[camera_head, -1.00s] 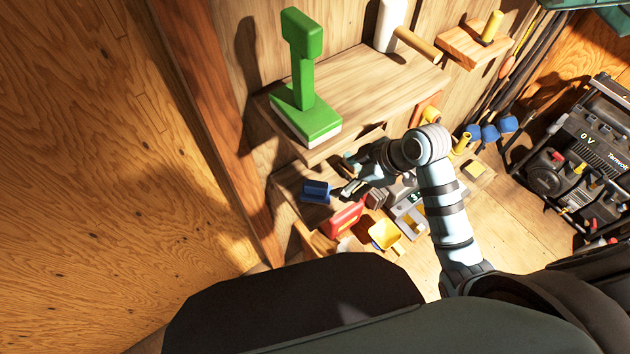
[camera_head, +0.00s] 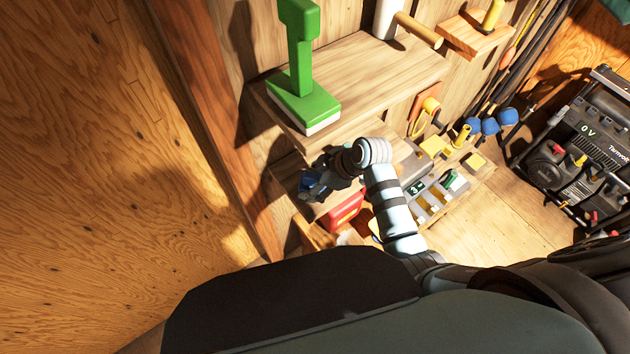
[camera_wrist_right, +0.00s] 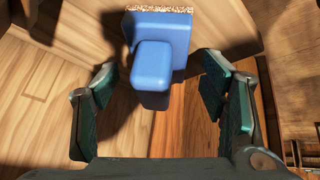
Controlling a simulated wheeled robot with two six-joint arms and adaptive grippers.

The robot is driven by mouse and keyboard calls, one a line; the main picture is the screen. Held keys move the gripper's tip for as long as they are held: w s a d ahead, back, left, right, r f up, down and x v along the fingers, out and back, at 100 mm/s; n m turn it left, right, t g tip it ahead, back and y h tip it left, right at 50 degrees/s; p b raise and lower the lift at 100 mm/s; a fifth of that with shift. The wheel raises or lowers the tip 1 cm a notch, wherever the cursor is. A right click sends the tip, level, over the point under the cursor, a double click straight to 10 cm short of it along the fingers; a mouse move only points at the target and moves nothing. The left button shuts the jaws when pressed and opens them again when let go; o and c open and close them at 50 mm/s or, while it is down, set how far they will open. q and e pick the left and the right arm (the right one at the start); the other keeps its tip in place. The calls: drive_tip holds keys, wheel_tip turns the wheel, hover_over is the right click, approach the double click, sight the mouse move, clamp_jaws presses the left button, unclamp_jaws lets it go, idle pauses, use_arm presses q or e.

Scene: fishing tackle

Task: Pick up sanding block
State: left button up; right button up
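The sanding block is a blue block with a raised blue grip and a speckled brown gritty edge. In the right wrist view the sanding block (camera_wrist_right: 158,60) is in the upper middle, with its grip pointing toward my palm. My right gripper (camera_wrist_right: 158,82) is open, one teal finger on each side of the block, with gaps on both sides. In the head view the sanding block (camera_head: 308,186) shows partly on the lower wooden shelf, and my right gripper (camera_head: 326,180) covers much of it. My left gripper is not in view.
A green tool-shaped object (camera_head: 302,95) stands on the upper shelf (camera_head: 385,70), just above my right gripper. A red item (camera_head: 344,210) sits close below it. A grey device (camera_head: 420,190) lies to the right. A wooden post (camera_head: 225,120) borders the left.

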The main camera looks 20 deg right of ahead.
sight(314, 176)
drive_tip(key=c, duration=1.4)
drive_tip(key=shift+r, duration=0.65)
drive_tip(key=shift+v, duration=1.2)
drive_tip(key=s+d, duration=1.1)
drive_tip(key=d, duration=0.1)
drive_tip(key=shift+d+r, duration=0.2)
drive_tip(key=shift+d, duration=0.2)
drive_tip(key=shift+w, duration=0.1)
